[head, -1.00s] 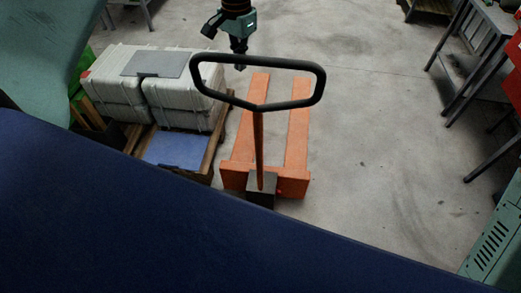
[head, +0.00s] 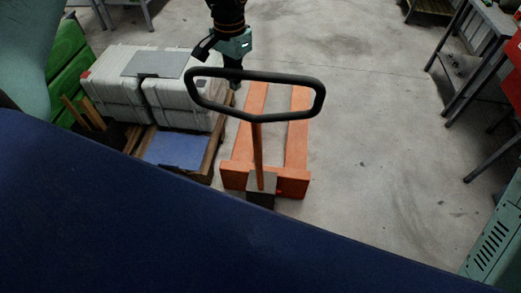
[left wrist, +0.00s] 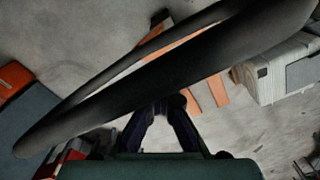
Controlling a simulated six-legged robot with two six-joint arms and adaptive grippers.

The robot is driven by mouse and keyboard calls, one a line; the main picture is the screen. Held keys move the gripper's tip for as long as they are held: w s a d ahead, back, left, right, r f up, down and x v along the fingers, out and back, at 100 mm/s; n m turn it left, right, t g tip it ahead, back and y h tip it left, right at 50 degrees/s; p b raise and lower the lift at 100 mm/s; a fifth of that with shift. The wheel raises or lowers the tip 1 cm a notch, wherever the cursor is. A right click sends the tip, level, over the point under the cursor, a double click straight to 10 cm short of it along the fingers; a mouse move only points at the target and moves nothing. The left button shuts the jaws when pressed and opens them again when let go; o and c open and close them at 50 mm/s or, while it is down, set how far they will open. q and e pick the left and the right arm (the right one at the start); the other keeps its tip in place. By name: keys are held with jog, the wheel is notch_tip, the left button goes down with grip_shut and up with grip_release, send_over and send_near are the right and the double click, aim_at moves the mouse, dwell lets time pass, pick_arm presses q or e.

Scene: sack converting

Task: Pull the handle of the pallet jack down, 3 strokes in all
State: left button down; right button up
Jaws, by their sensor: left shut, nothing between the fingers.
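The pallet jack has orange forks (head: 297,130) flat on the floor and an orange shaft (head: 258,155) rising to a black loop handle (head: 290,115). The handle tilts toward me. My left gripper (head: 235,84) is at the loop's far bar, left of its middle, pointing down and shut with nothing between its fingers. In the left wrist view the handle (left wrist: 150,82) runs diagonally across, right by the dark fingers (left wrist: 165,108). It hides part of them, and I cannot tell whether they touch it. My right gripper is not in view.
Grey-white cases (head: 180,105) and a blue sheet (head: 176,151) lie on a wooden pallet (head: 214,150) left of the jack. Green crates (head: 68,65) stand further left. A metal table (head: 490,35) stands at right. The floor (head: 385,130) between is clear.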

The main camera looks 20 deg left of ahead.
pick_arm(q)
jog(key=shift+s+f, duration=0.1)
jog(key=shift+f, duration=0.1)
jog(key=s+d+f, duration=0.1)
jog(key=s, duration=0.5)
jog(key=shift+s+d+f, duration=0.25)
jog(key=shift+s+d, duration=0.05)
jog(key=shift+s, duration=0.15)
jog(key=s+d+f, duration=0.1)
jog(key=s+f, duration=0.1)
jog(key=s, duration=0.4)
jog(key=shift+s+d, duration=0.15)
jog(key=shift+d, duration=0.05)
